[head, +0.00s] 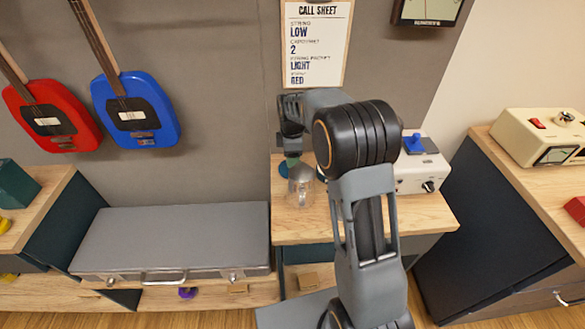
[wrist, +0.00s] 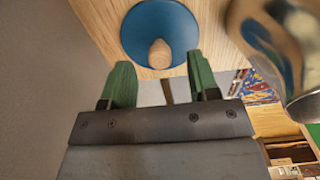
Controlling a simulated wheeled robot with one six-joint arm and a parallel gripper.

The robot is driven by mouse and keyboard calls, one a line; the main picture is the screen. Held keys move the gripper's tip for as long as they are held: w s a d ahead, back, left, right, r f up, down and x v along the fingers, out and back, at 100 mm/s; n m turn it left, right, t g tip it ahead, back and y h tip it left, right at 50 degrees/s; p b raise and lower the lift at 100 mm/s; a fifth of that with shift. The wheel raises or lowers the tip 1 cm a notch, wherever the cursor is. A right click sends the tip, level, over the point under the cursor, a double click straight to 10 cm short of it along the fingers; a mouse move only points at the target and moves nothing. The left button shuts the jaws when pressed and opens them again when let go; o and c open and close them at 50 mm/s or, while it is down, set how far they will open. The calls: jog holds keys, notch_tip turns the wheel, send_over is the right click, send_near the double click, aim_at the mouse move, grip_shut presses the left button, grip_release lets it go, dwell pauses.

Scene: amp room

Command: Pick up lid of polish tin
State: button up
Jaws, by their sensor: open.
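A round blue lid with a pale wooden knob (wrist: 160,53) lies on the wooden bench top in the wrist view, just beyond my fingertips. In the head view a small part of the blue lid (head: 283,169) shows beside my gripper (head: 292,161). My gripper's green fingers (wrist: 160,78) are open, with the knob between their lines and ahead of them. Nothing is held. I cannot tell whether a tin is under the lid.
A shiny metal vessel (wrist: 275,45) stands close on the right of the lid; it also shows in the head view (head: 302,187). A white box with a blue switch (head: 420,165) stands further right. A grey case (head: 175,238) lies to the left.

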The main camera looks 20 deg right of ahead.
jog(key=shift+f, duration=1.5)
jog(key=shift+c, duration=0.5)
jog(key=c, duration=0.9)
